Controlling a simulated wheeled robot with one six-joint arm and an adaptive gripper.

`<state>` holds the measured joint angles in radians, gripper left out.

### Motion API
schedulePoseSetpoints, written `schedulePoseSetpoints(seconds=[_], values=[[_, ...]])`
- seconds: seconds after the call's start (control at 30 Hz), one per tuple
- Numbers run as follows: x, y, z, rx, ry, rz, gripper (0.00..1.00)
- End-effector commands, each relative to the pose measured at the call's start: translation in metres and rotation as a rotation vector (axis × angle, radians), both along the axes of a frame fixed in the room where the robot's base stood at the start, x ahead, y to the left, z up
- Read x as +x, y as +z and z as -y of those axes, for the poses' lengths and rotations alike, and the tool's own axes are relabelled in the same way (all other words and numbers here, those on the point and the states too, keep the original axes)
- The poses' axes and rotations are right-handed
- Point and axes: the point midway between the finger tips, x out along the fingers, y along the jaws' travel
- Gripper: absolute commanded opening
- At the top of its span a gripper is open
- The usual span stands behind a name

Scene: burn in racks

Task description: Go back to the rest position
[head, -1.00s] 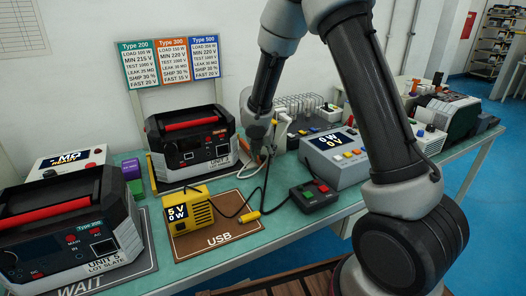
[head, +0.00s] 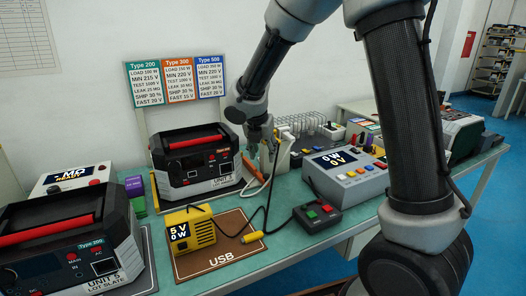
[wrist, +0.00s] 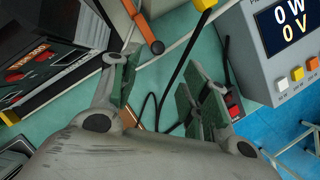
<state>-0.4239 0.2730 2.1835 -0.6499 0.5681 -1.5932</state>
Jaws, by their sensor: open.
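My gripper (head: 264,150) hangs above the green bench, just right of the Type 300 power unit (head: 196,160). In the wrist view its two fingers are spread apart, with nothing between the fingertips (wrist: 163,85). Below them lie the green bench top and a dark cable. An orange-handled probe (wrist: 146,34) lies beyond the left finger in the wrist view. The grey meter reading 0 W and 0 V (head: 345,172) stands to the right of my gripper.
The yellow USB load (head: 190,232) sits on the brown USB mat (head: 228,250). A dark button box (head: 317,214) lies right of it. The Type 200 unit (head: 70,245) stands on the WAIT mat at the left. Blue floor (head: 490,235) is clear at the right.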

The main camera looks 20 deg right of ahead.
Motion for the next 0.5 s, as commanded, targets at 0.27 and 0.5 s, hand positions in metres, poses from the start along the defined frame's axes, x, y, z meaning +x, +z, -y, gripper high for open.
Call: schedulePoseSetpoints(seconds=[0.27,0.5], values=[[-0.008,-0.003,0.006,0.057,-0.243,0.028,0.46],[-0.082,-0.003,0.042,0.180,-0.982,0.056,0.46]])
